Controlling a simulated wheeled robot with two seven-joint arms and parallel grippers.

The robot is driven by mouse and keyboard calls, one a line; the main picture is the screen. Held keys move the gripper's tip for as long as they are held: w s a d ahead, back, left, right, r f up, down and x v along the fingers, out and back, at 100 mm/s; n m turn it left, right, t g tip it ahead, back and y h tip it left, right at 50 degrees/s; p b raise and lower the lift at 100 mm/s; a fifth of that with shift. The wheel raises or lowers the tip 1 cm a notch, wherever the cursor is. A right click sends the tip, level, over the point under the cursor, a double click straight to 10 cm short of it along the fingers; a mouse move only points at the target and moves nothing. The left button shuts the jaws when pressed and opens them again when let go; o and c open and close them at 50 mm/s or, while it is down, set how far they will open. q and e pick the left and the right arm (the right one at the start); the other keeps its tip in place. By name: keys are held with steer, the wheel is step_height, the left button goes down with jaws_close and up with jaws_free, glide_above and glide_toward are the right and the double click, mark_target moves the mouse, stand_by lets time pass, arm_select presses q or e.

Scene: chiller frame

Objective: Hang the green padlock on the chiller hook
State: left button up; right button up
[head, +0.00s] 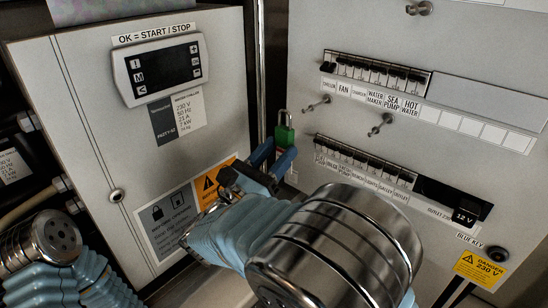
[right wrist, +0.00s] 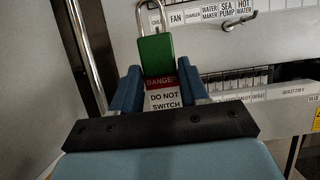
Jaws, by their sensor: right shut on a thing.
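The green padlock (head: 284,136) is upright with its metal shackle on top. My right gripper (head: 273,155) is shut on it with blue fingers. In the right wrist view the padlock (right wrist: 155,55) rises between the fingers (right wrist: 160,90), above a red and white "DANGER DO NOT SWITCH" tag (right wrist: 163,100). The chiller hook (head: 318,104) is the left metal peg under the CHILLER label, right of and above the padlock in the head view. The shackle appears apart from it. In the right wrist view I cannot make this hook out. My left gripper is out of view.
A second peg (head: 380,124) stands to the right, and another (head: 418,8) at the top. Rows of switches (head: 372,75) lie above and below the pegs. A grey unit with a control display (head: 160,68) stands left. A vertical metal pipe (head: 260,60) runs beside the panel.

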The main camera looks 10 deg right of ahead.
steer(key=shift+w+d+f, duration=0.1)
steer(key=shift+w+d, duration=0.65)
steer(key=shift+d, duration=0.25)
steer(key=w+d, duration=0.1)
steer(key=d, duration=0.1)
steer(key=w+d+f+b, duration=0.1)
steer(key=w+d, duration=0.1)
steer(key=shift+w+d+f, duration=0.1)
steer(key=shift+w+f, duration=0.05)
steer(key=shift+f, duration=0.05)
stand_by(0.3)
steer(key=o, duration=1.4)
steer(key=shift+c, duration=0.2)
